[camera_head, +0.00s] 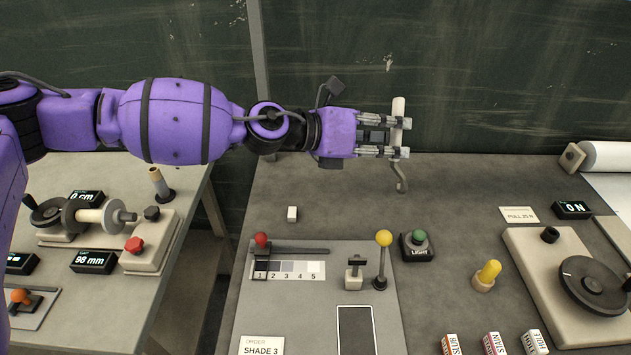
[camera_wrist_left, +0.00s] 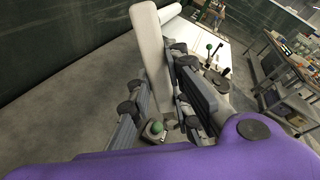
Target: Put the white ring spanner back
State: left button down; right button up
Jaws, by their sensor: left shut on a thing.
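My left gripper (camera_head: 402,138) is shut on a pale, whitish tool, which I take for the white ring spanner (camera_head: 398,107). It is held upright above the back of the grey table (camera_head: 300,190). Its pale upper end rises above the fingers, and a thin curved, hook-like end shows below them. The middle is hidden by the fingers, and I cannot make out a full ring. In the left wrist view the spanner (camera_wrist_left: 153,60) is a long pale bar standing between the two fingers. My right gripper is not in view.
Below stand a green-topped LIGHT button (camera_head: 418,245), a yellow-knobbed lever (camera_head: 383,240), a small white block (camera_head: 292,214) and a yellow-topped peg (camera_head: 488,275). A dial unit (camera_head: 540,250) stands right. A dark green wall (camera_head: 450,70) rises behind. The table's back strip is mostly clear.

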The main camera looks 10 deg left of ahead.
pick_arm(q)
jog(key=w+a+n+t+y, duration=0.2)
jog(key=w+n+y, duration=0.25)
jog(key=w, duration=0.25)
jog(key=w+a+f+n+g+y, duration=0.4)
jog(key=w+a+f+n+y, duration=0.3)
jog(key=w+f+n+y, duration=0.6)
jog(key=s+a+f+n+g+h, duration=0.2)
jog(key=s+a+n, duration=0.1)
jog(key=s, duration=0.5)
jog(key=s+a+f+n+g+h, duration=0.1)
jog(key=s+a+n+g+h, duration=0.1)
jog(key=s+n, duration=0.3)
jog(key=s+a+g+b, duration=0.1)
jog(key=s, duration=0.3)
jog(key=shift+f, duration=0.4)
jog(key=shift+a+n, duration=0.1)
jog(key=shift+n, duration=0.15)
jog(key=shift+r, duration=0.1)
